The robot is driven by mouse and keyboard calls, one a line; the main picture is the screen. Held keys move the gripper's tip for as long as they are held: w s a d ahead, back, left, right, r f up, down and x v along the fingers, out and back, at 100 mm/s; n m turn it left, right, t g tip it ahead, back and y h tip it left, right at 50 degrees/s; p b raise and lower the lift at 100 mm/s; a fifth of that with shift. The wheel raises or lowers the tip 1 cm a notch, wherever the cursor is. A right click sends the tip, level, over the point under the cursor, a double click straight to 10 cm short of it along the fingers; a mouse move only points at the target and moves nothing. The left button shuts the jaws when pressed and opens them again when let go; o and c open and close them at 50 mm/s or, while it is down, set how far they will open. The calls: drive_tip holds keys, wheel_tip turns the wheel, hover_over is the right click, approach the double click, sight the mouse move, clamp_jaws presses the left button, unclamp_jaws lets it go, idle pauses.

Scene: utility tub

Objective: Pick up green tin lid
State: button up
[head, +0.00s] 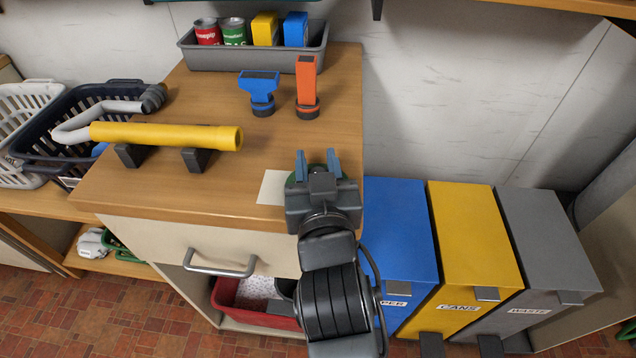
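The green tin lid (291,181) lies near the right front edge of the wooden counter top, by a cream paper square. Only slivers of green show around my gripper, and most of the lid is hidden. My gripper (317,160) is over the lid in the head view, with its two blue-grey fingers apart. Green shows outside the left finger. I cannot tell whether the fingers touch the lid or how high they are above it.
The cream square (272,188) lies left of my gripper. A yellow tube (170,136) rests on dark supports at left. Blue (260,92) and orange (306,90) tools stand behind. A grey tub (255,58) holds tins and boxes. Bins, including a blue one (400,230), stand right of the counter.

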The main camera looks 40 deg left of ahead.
drive_tip(key=c, duration=0.6)
